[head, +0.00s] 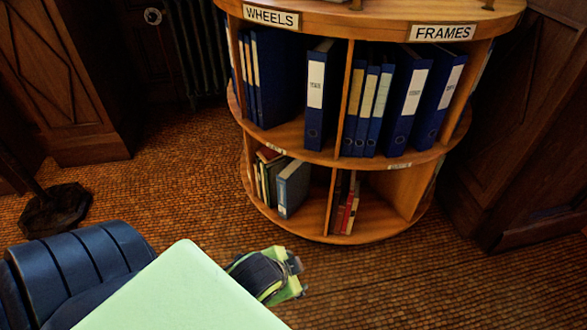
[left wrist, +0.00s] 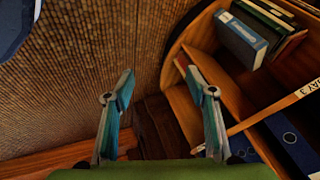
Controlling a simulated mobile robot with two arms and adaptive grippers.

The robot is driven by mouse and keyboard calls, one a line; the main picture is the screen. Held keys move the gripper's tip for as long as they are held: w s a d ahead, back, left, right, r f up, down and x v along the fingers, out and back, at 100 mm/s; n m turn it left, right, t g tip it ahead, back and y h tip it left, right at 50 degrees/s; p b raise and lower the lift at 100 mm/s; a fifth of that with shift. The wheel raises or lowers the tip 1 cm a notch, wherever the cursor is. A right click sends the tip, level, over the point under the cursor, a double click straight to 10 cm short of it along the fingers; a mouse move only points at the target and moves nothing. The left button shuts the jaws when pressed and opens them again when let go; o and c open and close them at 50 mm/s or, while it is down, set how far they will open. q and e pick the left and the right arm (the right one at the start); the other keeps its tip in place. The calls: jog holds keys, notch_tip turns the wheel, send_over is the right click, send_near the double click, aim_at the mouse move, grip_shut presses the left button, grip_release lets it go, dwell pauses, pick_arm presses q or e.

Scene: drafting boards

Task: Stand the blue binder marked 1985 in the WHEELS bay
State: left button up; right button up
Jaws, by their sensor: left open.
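The WHEELS bay (head: 282,136) is in the upper tier of a round wooden bookcase, under the WHEELS sign (head: 271,17). Several blue binders (head: 268,75) stand at its left. One blue binder with a white spine label (head: 315,95) stands near the right divider, with a gap between. The spine writing is too small to read, so I cannot tell which binder is marked 1985. My left gripper (left wrist: 159,75) is open and empty in the left wrist view, with the bookcase to its right. In the head view its wrist shows low in front of the bookcase. My right gripper is not in view.
The FRAMES bay, under its sign (head: 442,32), holds several blue binders (head: 408,97). Books (head: 292,190) stand in the lower tier. A wooden cabinet (head: 530,120) closes in the right.

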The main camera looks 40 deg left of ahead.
pick_arm(q)
jog(key=s+d+n+g+h, duration=0.1)
jog(key=s+d+n, duration=0.2)
jog(key=s+d, duration=0.1)
jog(key=shift+s+d+f+n+g+h, duration=0.15)
jog(key=shift+s+f+n+g+h, duration=0.2)
jog(key=shift+s, duration=0.25)
jog(key=shift+w, duration=0.1)
